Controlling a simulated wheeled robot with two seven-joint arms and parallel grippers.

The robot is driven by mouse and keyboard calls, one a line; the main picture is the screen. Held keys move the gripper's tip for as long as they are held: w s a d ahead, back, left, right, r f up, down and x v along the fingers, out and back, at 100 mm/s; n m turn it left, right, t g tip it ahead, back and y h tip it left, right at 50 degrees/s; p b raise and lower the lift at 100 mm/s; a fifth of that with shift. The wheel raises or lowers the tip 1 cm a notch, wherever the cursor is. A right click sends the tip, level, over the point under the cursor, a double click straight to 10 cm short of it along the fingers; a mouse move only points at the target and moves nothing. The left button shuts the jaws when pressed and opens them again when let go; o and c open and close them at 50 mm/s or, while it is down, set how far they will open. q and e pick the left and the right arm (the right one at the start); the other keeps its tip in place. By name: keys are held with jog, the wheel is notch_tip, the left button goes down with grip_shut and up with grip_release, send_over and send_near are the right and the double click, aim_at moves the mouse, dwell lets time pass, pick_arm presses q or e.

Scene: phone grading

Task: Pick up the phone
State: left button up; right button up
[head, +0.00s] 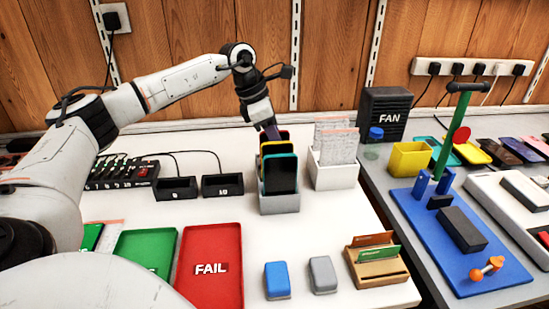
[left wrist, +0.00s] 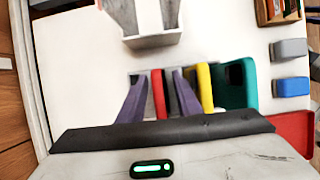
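Several upright phones stand in a grey holder (head: 280,203) on the white table. The front one has a black face and teal case (head: 281,174); the teal one (left wrist: 237,84) is also in the left wrist view. A yellow one (left wrist: 205,87) comes beside it, then a dark one (left wrist: 172,88) and a red one (left wrist: 158,94). My left gripper (head: 270,134) points down at the back of the holder. In the left wrist view its purple fingers (left wrist: 157,100) are apart, with the red and dark phones between them and a gap beside the red one. Lower fingertips are hidden. My right gripper is out of view.
A white holder with papers (head: 333,176) stands right of the grey one. A red FAIL tray (head: 209,287) and green tray (head: 146,247) lie left. Blue (head: 277,280) and grey (head: 323,274) blocks and a wooden card box (head: 377,270) are in front.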

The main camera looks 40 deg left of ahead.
pick_arm(q)
grip_shut()
